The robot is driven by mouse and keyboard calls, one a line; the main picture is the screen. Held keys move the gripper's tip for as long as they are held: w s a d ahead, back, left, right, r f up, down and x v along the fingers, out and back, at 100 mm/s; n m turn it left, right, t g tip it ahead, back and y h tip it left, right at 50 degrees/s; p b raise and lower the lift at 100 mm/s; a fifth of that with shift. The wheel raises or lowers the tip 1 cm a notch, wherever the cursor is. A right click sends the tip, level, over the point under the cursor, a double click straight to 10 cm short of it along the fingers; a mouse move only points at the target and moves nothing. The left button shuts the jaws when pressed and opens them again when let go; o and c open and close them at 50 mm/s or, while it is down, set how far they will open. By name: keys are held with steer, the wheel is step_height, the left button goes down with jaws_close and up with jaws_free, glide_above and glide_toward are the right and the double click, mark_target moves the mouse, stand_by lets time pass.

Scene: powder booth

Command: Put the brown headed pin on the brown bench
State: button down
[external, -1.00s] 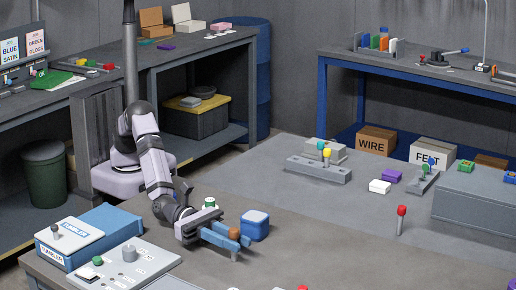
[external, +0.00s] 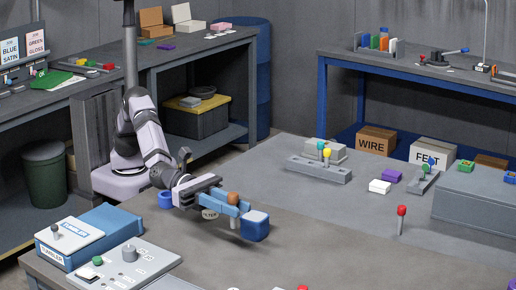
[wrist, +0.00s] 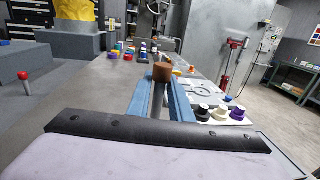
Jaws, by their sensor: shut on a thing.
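My gripper (external: 236,207) has blue fingers shut on the brown headed pin (external: 233,197). The pin's round brown head stands above the fingers. The gripper is held above the brownish bench top (external: 330,250).
A red headed pin (external: 401,212) stands farther right. A blue tumbler box (external: 100,232) and a grey panel (external: 125,262) are at left.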

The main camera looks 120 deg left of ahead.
step_height(320, 180, up, 14)
steer(key=p, duration=1.3)
steer(key=shift+f, duration=0.15)
